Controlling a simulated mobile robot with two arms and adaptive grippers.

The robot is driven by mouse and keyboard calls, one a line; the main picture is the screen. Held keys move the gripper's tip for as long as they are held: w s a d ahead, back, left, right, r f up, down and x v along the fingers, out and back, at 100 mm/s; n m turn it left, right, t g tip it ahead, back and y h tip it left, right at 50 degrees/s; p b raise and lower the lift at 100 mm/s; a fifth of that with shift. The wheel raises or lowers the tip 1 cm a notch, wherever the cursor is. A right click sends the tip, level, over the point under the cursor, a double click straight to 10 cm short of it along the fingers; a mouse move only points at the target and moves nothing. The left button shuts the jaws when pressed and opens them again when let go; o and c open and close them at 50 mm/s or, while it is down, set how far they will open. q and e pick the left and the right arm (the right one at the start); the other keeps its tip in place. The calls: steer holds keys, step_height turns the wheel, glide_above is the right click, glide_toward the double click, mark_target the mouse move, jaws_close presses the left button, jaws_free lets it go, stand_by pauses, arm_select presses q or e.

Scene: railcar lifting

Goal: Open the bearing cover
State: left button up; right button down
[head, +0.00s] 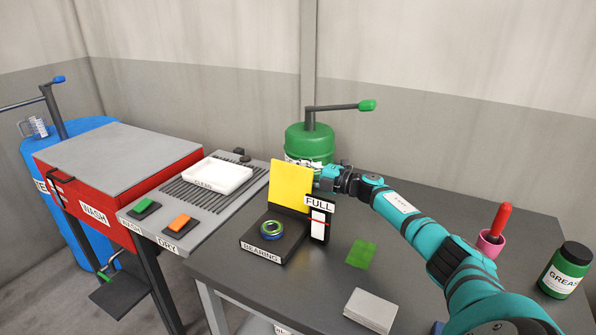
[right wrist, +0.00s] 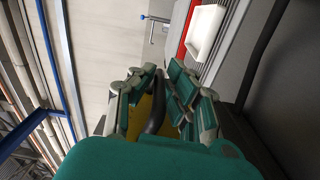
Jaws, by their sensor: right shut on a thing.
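The bearing cover (head: 290,183) is a yellow plate standing upright at the back of the black bearing station (head: 284,243). A metallic ring-shaped bearing (head: 271,229) lies uncovered on the base in front of it. My right gripper (head: 325,180) is behind the cover's right edge, with its fingertips partly hidden. In the right wrist view, the gripper (right wrist: 155,105) is shut on a dark curved handle (right wrist: 155,108), with the yellow cover (right wrist: 138,112) behind it. My left gripper is not in view.
A green grease pump (head: 309,143) stands behind the cover. A black gauge post marked FULL (head: 319,223) stands beside it. A white tray (head: 218,176) is on the left. A green cloth (head: 361,253), grey block (head: 371,309), pink cup (head: 490,243) and grease jar (head: 565,270) are on the right.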

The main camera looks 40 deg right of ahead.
steer(key=shift+f, duration=0.15)
steer(key=c, duration=1.4)
jaws_free()
steer(key=shift+d, duration=0.1)
steer(key=shift+o, duration=0.2)
steer(key=shift+s, duration=0.1)
steer(key=v, duration=1.2)
